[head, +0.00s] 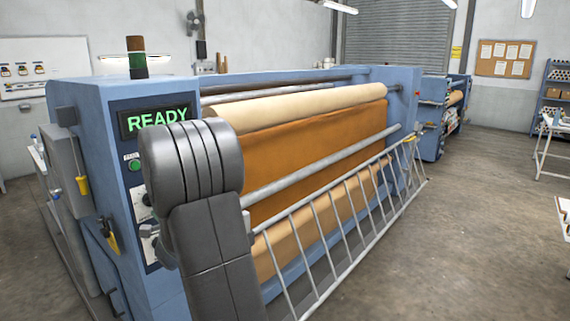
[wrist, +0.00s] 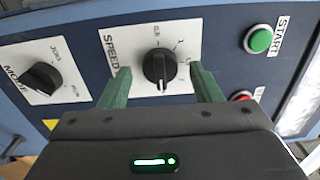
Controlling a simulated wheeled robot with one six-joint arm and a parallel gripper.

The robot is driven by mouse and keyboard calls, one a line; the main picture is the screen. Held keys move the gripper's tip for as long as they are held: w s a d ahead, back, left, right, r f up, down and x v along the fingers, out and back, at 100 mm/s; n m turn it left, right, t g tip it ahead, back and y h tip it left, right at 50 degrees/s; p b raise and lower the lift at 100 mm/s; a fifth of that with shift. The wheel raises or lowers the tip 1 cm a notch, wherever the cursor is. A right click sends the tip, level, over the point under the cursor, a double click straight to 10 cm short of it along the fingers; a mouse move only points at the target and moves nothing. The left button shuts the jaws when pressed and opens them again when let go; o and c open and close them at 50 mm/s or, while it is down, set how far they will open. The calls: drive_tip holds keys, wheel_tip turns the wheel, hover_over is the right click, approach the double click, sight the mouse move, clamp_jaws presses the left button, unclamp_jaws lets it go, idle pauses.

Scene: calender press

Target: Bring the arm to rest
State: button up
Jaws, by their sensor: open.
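My gripper (wrist: 160,70) is open, its two green fingers spread apart in the wrist view. The black SPEED knob (wrist: 160,66) on its white plate shows between the fingertips, with a gap on each side. I cannot tell how far the fingertips stand from the panel. Nothing is held. In the head view my grey arm reaches up in front of the control panel and hides the gripper and part of the panel.
The blue calender press (head: 85,95) has a lit READY display (head: 157,119). Near my gripper are the MODE knob (wrist: 42,78), green START button (wrist: 260,40) and a partly hidden red button (wrist: 242,96).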

drive_tip(key=b+v, duration=0.2)
drive_tip(key=v, duration=1.2)
drive_tip(key=w+a+n+b, duration=0.4)
drive_tip(key=w+a+n, duration=0.5)
drive_tip(key=n, duration=1.1)
drive_tip(key=shift+a, duration=0.9)
drive_tip(key=shift+d, duration=0.1)
